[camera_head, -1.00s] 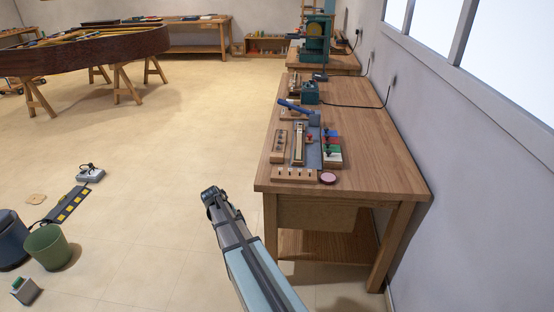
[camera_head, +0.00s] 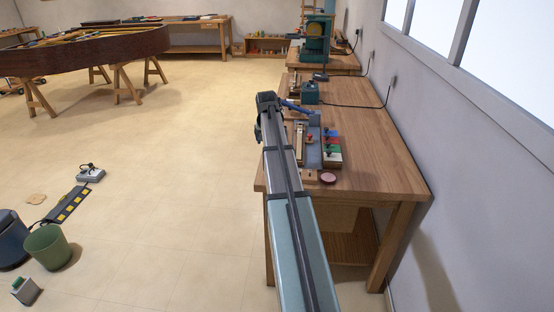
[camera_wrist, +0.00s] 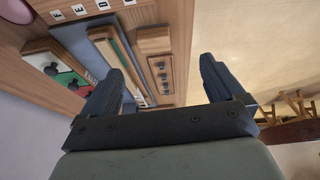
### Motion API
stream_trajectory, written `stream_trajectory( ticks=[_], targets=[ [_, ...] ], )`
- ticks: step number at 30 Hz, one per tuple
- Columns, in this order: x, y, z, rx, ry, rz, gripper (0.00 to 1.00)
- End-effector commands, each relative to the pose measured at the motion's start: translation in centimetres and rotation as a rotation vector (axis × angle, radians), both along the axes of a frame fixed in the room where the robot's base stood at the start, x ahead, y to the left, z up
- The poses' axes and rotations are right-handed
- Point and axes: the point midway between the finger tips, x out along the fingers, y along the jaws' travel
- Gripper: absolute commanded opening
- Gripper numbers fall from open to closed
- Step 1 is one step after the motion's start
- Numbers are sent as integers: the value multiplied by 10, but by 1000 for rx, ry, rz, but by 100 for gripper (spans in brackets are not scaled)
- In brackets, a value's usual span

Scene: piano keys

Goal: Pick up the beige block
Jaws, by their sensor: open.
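A long pale beige piece (camera_head: 300,134) lies on a wooden stand on the workbench, partly hidden behind my arm in the head view. A long light-wood piece (camera_wrist: 103,36) shows in the wrist view beside my left finger. I cannot tell for certain which piece is the beige block. My gripper (camera_head: 267,104) is at the left edge of the bench, apart from these pieces. In the wrist view the gripper (camera_wrist: 158,70) is open, with nothing between its fingers.
A lettered strip (camera_wrist: 88,10) shows in the wrist view.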

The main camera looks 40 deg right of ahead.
Motion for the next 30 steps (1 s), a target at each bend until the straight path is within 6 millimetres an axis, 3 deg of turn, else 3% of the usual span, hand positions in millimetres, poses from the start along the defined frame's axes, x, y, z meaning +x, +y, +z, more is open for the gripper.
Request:
stream_trajectory(
  ticks=[3,7,21,30],
  targets=[
    [-8,-13,13,20,-23,-25,95],
    [-8,-18,11,29,-30,-31,95],
    [12,-37,-55,29,-29,-31,95],
    [15,-39,-66,27,-31,-31,95]
  ],
)
